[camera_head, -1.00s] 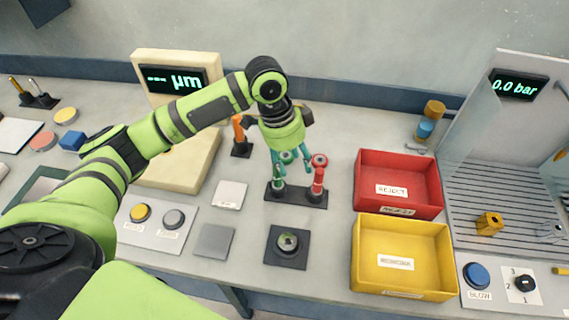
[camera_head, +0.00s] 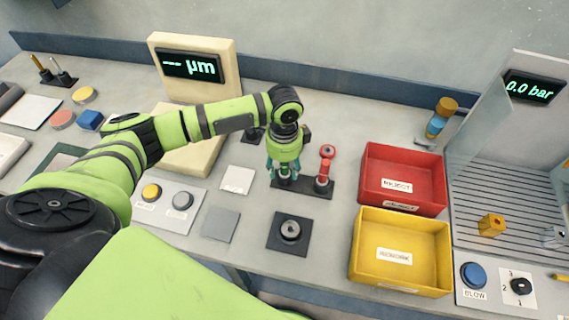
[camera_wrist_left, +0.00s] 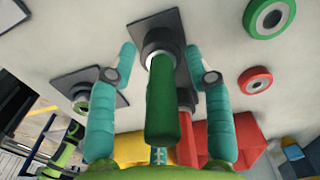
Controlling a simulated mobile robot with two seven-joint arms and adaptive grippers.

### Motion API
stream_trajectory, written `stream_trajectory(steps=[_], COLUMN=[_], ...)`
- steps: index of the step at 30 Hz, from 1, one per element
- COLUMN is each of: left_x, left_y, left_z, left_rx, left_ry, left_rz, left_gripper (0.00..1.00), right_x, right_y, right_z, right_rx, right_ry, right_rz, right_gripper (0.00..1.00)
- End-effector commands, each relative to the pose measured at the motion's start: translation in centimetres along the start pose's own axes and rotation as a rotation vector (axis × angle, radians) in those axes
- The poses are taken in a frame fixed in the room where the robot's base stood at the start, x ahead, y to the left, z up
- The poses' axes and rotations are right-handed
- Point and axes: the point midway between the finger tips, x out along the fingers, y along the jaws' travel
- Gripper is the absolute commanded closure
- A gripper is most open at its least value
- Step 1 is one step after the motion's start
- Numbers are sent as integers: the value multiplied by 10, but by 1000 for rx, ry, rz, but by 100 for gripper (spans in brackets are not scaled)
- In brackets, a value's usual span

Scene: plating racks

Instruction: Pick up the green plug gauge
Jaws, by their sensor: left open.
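The green plug gauge (camera_wrist_left: 163,105) stands upright in the left seat of a black two-place stand (camera_head: 310,191). In the wrist view its green handle lies between the two teal fingers of my left gripper (camera_wrist_left: 161,68), with a gap on each side. In the head view the open left gripper (camera_head: 284,177) is lowered around the gauge from above and hides most of it. A red plug gauge (camera_head: 325,168) stands in the right seat of the same stand, close to the gripper. My right gripper is not in view.
The red bin (camera_head: 372,153) and yellow bin (camera_head: 362,240) stand to the right. A black square block (camera_head: 273,243) with a metal ring sits in front of the stand. A display unit (camera_head: 232,60) stands behind left. Bare table lies between the stand and the red bin.

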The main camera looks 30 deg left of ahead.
Motion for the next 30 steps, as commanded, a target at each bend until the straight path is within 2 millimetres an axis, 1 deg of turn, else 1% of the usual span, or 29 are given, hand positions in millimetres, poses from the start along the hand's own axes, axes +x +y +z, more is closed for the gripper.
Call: stream_trajectory(steps=[1, 2, 3, 5, 16, 20, 23, 28, 30], left_x=[0, 0, 0, 0, -1, -6, -14, -42, -49], left_y=[0, 0, 0, 0, 0, -1, -1, -1, 10], left_z=[0, 0, 0, 0, 0, 0, 0, -1, -15], left_rx=[0, 0, 0, 0, 0, -1, 0, 1, 7], left_ry=[0, 0, 0, 0, 0, 1, 2, 5, 7], left_rz=[0, 0, 0, 0, 0, -1, -3, -5, -1], left_gripper=[49, 61, 77, 100, 100, 100, 100, 100, 100], right_x=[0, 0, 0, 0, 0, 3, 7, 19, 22], right_y=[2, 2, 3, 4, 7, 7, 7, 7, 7], right_z=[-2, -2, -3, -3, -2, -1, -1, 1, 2], right_rx=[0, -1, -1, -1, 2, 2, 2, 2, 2], right_ry=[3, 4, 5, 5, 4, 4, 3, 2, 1], right_rz=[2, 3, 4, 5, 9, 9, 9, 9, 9], right_gripper=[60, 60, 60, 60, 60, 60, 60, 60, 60])
